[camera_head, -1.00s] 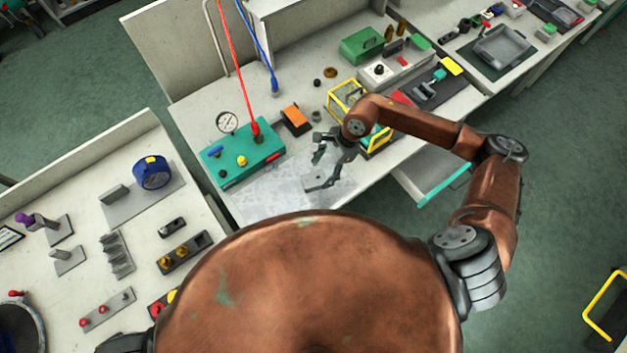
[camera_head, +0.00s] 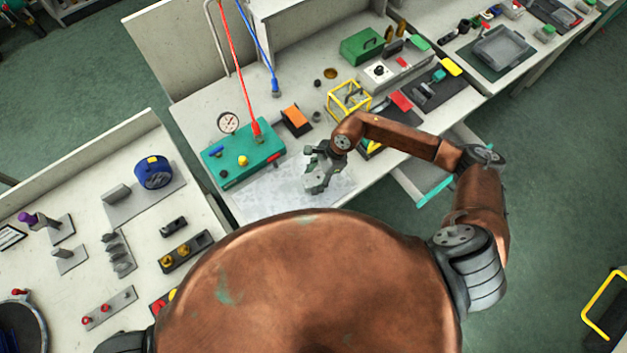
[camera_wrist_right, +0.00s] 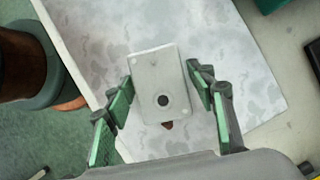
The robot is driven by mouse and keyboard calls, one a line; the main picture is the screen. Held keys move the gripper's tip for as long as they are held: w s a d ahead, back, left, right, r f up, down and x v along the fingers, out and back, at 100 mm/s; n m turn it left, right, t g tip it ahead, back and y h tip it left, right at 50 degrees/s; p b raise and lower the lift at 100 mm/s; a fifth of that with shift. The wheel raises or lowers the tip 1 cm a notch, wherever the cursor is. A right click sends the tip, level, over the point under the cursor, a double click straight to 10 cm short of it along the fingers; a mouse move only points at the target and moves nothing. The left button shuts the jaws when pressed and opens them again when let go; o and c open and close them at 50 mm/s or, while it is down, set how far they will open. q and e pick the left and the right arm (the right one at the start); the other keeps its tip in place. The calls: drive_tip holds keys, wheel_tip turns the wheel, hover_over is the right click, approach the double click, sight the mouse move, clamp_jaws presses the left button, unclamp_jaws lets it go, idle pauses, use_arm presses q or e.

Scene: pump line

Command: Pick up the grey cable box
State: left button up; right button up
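The grey cable box (camera_wrist_right: 158,85) is a small pale rectangular block with a dark round hole near one end. In the right wrist view it lies between the fingers of my right gripper (camera_wrist_right: 160,85), over the patterned mat. The fingers are spread on both sides of it. The right finger looks slightly apart from its edge; I cannot tell whether the left one touches. In the head view my right gripper (camera_head: 318,172) is down at the mat and largely covers the box. My left gripper is not in view.
The pale mat (camera_head: 265,198) lies on the workbench. A teal pump block (camera_head: 243,165) with a gauge and red hose stands left of the gripper. An orange-topped block (camera_head: 296,118) and a yellow frame (camera_head: 349,98) stand behind. An open drawer (camera_head: 428,178) juts out at right.

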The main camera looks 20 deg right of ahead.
drive_tip(key=c, duration=0.9)
drive_tip(key=shift+r, duration=0.1)
